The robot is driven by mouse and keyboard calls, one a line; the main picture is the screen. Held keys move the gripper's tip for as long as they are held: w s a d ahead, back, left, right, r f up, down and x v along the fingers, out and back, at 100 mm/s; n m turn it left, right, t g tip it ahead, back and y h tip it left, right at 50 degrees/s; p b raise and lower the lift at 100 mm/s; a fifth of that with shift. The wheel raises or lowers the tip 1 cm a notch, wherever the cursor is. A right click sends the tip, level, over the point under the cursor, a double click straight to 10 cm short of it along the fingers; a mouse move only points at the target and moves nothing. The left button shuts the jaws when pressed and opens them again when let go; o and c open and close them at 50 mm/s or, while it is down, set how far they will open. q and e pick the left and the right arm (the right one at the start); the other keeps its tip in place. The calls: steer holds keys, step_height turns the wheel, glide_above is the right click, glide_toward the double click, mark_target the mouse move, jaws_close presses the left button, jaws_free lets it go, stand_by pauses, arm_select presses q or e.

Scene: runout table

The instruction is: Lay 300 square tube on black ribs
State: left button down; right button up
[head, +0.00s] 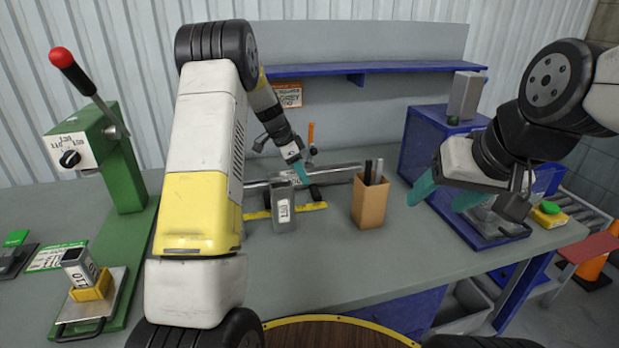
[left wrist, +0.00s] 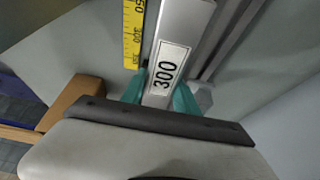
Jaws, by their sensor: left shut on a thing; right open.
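A long silver square tube (head: 335,174) lies crosswise near the back of the table in the head view. In the left wrist view its white label reads 300 (left wrist: 166,72). My left gripper (head: 302,172) is shut on this tube; its teal fingers (left wrist: 160,88) sit on both sides of it in the left wrist view. I cannot tell whether the tube is touching what is below it. My arm hides part of its left side. I cannot clearly make out the black ribs. My right gripper (head: 445,194) is open and empty above the table's right side.
A short labelled tube (head: 284,212) stands upright in front of the long tube, by a yellow rule (head: 313,206). A brown box (head: 369,206) holds some pieces. A green press (head: 122,165) stands left, with a tube marked 110 (head: 80,266). A blue cabinet (head: 422,142) is right.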

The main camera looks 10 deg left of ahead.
arm_select(q)
steer(key=shift+f, duration=1.8)
steer(key=shift+f, duration=0.15)
steer(key=c, duration=0.9)
jaws_free()
